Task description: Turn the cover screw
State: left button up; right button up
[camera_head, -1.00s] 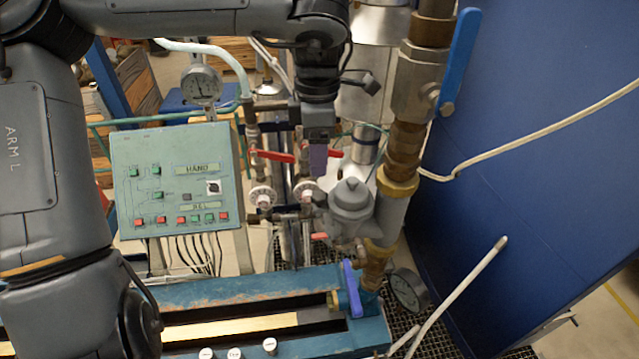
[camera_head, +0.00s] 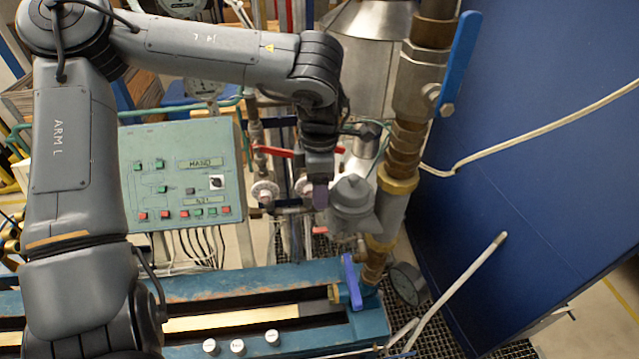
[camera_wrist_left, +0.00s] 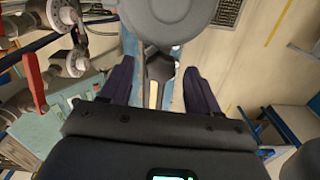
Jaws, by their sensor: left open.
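A grey meter housing with a round, stepped cap (camera_head: 350,193) sits beside the brass and steel pipe, right of centre in the head view. The round grey cap also shows at the top of the left wrist view (camera_wrist_left: 168,18). I cannot make out a separate cover screw. My left gripper (camera_head: 320,194) points down just left of the cap. In the left wrist view its two dark fingers (camera_wrist_left: 158,72) are spread with nothing held between them, and the cap is just beyond their tips. I cannot tell whether a finger touches it. My right gripper is in neither view.
A green control panel (camera_head: 183,172) stands to the left. Red valve handles (camera_head: 273,151) and round white fittings (camera_head: 265,191) lie close left of the gripper. A thick pipe with a blue lever (camera_head: 460,62) rises on the right. The blue bench (camera_head: 250,285) is below.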

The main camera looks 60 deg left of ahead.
pick_arm(q)
jog(key=shift+c, duration=0.3)
jog(key=c, duration=1)
